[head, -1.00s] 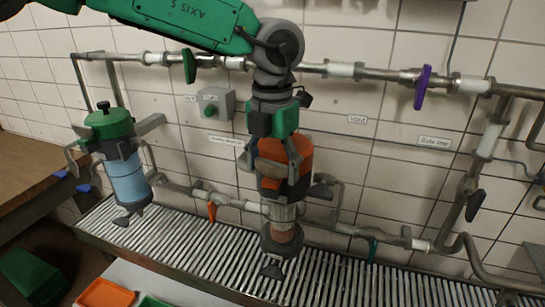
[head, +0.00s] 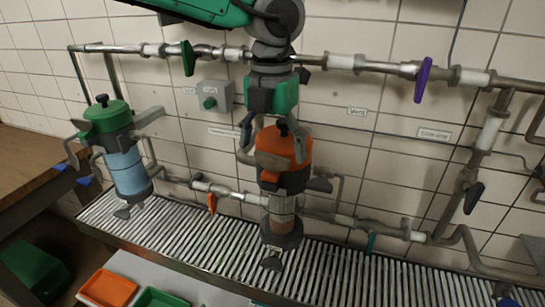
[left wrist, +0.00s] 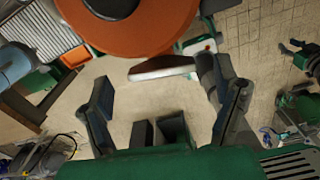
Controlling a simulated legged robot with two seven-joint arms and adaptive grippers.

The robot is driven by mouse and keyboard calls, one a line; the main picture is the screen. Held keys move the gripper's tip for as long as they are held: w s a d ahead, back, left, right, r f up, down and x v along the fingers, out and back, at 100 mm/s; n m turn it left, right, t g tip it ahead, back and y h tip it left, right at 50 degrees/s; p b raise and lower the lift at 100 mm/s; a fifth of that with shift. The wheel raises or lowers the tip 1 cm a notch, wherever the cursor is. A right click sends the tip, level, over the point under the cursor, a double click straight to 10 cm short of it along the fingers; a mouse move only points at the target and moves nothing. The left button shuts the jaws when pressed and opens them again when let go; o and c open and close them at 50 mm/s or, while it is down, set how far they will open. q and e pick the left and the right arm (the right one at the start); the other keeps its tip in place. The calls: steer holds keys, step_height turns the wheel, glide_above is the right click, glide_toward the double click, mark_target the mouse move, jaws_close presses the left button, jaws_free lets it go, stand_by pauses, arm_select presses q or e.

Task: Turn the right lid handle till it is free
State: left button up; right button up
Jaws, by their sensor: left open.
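The right vessel has an orange lid (head: 296,150) with a dark knob on top. My right gripper is not in view.
The left vessel with a green lid (head: 106,116) stands on the ribbed grate (head: 180,228). Pipes with a green valve handle (head: 188,58) and a purple one (head: 423,80) run along the tiled wall behind. An orange tray (head: 109,287) lies at the front.

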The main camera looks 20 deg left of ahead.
arm_select(q)
step_height(320, 180, up, 9)
stand_by(0.3)
steer(key=shift+r, duration=0.1)
